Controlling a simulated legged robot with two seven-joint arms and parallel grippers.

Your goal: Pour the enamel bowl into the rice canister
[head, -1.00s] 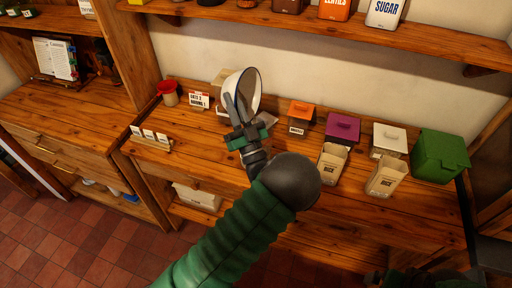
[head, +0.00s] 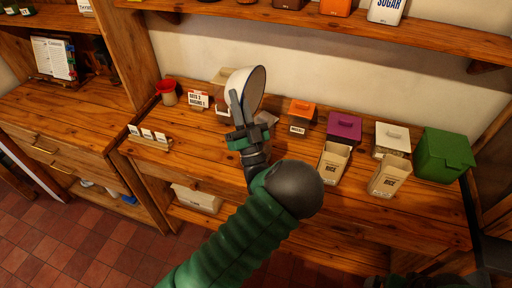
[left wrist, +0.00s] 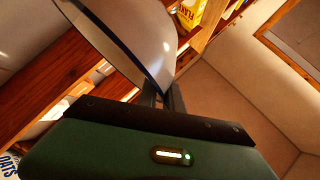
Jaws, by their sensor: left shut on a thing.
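I cannot make out any contents. My left gripper is shut on the bowl's side. A pale canister (head: 222,108) behind the bowl is partly hidden. Canisters with orange (head: 303,107), purple (head: 344,125) and white (head: 393,137) lids stand to the right. I cannot read which is rice.
Two open cartons (head: 333,162) (head: 388,177) stand at the front right, beside a green lidded bin (head: 443,155). An upper shelf (head: 330,22) runs above.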

